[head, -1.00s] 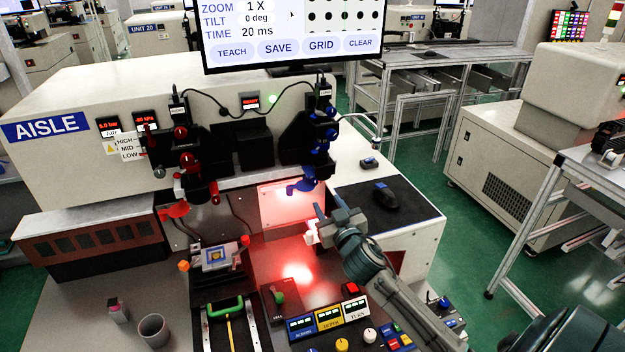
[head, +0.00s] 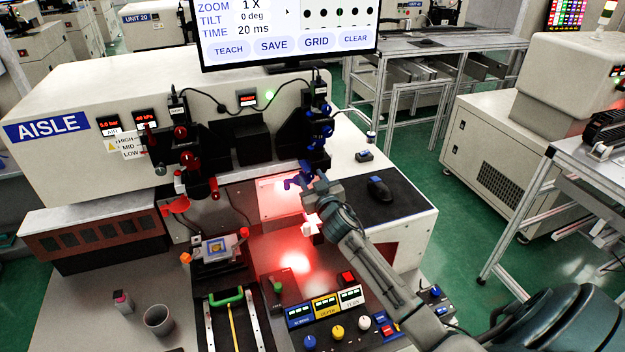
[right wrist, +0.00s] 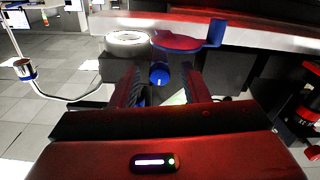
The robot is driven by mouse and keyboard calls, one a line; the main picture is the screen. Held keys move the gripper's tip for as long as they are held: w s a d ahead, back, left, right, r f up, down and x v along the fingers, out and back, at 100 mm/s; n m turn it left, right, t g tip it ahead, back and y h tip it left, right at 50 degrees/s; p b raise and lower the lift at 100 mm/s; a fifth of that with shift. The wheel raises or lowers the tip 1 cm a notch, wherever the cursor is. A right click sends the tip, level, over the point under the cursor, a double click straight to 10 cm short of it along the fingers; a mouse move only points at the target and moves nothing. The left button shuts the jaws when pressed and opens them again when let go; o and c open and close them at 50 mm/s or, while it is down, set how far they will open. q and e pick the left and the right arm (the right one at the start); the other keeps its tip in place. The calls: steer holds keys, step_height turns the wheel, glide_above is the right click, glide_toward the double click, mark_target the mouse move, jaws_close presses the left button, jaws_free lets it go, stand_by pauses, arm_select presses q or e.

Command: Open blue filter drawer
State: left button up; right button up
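The blue filter drawer (head: 296,182) is a small blue tab sticking out low on the right-hand optical column, above a red-lit patch. In the right wrist view, a flat blue, red-lit paddle (right wrist: 190,42) and a round blue knob (right wrist: 159,75) show ahead of the fingers. My right gripper (head: 314,205) is just below and right of the tab. In the right wrist view the right gripper (right wrist: 160,88) is open, with the knob appearing in the gap between its fingers. I cannot tell whether they touch. My left gripper is not in view.
A black mat with a mouse (head: 380,189) lies right of the gripper. A control box with knobs (head: 338,331) and a green-handled tray (head: 227,298) stand below. A grey cup (head: 158,321) is at lower left.

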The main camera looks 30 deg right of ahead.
jaws_close()
steer(key=w+a+b, duration=0.1)
steer(key=a, duration=0.5)
steer(key=shift+w+a, duration=0.25)
steer(key=shift+w, duration=0.05)
steer(key=shift+o, duration=0.2)
jaws_free()
steer(key=shift+d, duration=0.2)
steer(key=shift+s+a, duration=0.1)
steer(key=b+v, duration=0.4)
steer(key=v, duration=0.6)
steer(key=shift+s, duration=0.3)
